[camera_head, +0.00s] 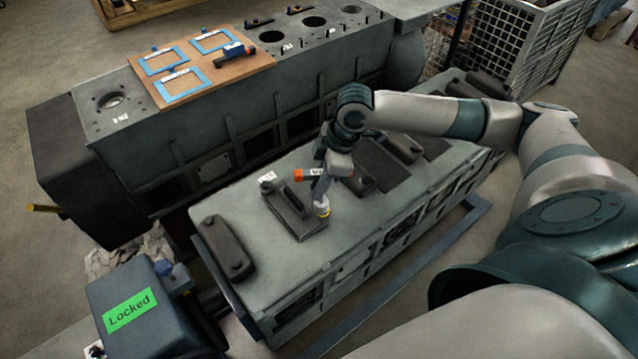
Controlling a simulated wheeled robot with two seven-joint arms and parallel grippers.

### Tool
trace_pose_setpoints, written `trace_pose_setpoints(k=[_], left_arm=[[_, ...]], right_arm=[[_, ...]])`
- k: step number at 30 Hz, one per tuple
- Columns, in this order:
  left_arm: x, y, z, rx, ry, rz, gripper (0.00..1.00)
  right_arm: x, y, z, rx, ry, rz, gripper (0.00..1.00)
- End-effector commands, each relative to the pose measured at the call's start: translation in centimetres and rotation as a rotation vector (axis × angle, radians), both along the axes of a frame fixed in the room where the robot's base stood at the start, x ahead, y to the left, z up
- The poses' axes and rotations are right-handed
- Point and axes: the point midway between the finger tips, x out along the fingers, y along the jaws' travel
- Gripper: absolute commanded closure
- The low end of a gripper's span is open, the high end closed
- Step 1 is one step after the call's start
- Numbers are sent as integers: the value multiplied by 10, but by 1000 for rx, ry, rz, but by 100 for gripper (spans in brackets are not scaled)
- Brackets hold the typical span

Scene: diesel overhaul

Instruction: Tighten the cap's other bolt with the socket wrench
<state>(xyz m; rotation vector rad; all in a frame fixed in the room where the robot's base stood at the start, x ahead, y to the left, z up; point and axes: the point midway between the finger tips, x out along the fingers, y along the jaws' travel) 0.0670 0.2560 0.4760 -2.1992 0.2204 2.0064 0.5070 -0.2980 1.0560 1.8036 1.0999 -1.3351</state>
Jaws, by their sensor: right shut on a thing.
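My right gripper (324,178) is over the grey engine block lying in front, shut on the socket wrench. The orange end of the socket wrench (299,175) sticks out to the left of the fingers. A pale socket-like part with a yellow band (322,209) shows below the gripper, at the right end of a dark cap (290,212). The bolt at that end is hidden, and I cannot tell whether the socket is seated on it. A small white tag (267,177) is at the cap's far left end. My left gripper is not in view.
More dark caps lie along the block, one at its left end (226,246) and several behind my right arm. A taller engine block (215,140) stands behind, bearing a wooden board (262,62) with blue frames. A green "Locked" sign (130,309) is front left.

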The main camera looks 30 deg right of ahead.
Motion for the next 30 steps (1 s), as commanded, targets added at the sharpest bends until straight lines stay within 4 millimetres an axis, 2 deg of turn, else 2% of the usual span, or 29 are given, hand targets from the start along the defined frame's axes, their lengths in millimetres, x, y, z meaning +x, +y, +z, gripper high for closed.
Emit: trace_pose_setpoints(k=[30], left_arm=[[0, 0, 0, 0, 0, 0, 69]], right_arm=[[2, -5, -1, -25, 13, 23, 100]])
